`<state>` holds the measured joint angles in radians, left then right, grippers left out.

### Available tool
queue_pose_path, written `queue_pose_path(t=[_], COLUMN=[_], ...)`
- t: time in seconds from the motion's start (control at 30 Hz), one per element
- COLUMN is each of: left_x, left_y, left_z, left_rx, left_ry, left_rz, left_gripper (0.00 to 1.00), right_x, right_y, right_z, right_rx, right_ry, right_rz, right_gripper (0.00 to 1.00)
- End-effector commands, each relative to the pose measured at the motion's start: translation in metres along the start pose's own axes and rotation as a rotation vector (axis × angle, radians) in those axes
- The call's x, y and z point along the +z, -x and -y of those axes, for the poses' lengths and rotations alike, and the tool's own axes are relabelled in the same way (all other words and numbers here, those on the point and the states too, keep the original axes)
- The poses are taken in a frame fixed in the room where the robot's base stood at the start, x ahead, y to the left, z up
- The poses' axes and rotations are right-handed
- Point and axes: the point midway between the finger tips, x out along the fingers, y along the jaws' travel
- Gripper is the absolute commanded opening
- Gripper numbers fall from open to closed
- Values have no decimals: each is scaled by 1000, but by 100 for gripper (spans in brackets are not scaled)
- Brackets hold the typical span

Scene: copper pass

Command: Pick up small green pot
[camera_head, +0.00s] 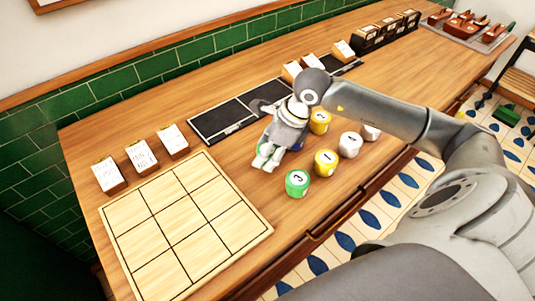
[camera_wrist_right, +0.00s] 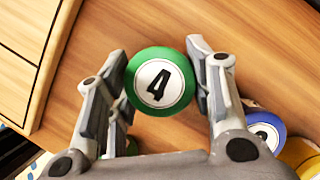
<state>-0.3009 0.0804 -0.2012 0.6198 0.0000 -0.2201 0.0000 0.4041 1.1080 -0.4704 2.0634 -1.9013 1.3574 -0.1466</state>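A green pot with a white top marked 4 (camera_wrist_right: 160,80) sits on the wooden counter between the two fingers of my right gripper (camera_wrist_right: 159,72) in the right wrist view. The fingers stand apart on either side of it; I cannot tell whether they touch it. In the head view my right gripper (camera_head: 265,157) points down at the counter and hides this pot. Another green pot (camera_head: 298,183) stands just right of the gripper in the head view. My left gripper is not in view.
Yellow pots (camera_head: 325,162) and white pots (camera_head: 350,144) stand to the right, near the counter's front edge. A blue pot (camera_wrist_right: 264,137) is close beside the right finger. A wooden grid board (camera_head: 185,220), card holders (camera_head: 141,156) and a black tray (camera_head: 222,119) lie around.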

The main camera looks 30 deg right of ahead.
Motion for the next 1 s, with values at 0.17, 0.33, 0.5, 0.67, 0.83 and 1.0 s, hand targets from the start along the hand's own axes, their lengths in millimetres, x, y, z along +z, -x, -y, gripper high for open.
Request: queue_pose_path(t=[0.17, 0.33, 0.5, 0.67, 0.83, 1.0], left_x=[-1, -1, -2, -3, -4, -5], left_y=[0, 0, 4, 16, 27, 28], left_z=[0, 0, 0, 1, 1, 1], left_rx=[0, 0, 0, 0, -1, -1], left_ry=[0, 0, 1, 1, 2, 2], left_rz=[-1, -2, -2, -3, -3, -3], left_gripper=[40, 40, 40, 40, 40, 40], right_x=[0, 0, 3, 10, 8, -2], right_y=[1, 1, 6, 24, 57, 99], right_z=[0, 0, 1, 1, -11, -32], right_rx=[-2, -2, -2, -3, -5, -8], right_ry=[0, 0, 1, 2, 5, 5], right_rz=[1, 1, 1, 2, -4, -7], right_gripper=[20, 20, 20, 20, 20, 20])
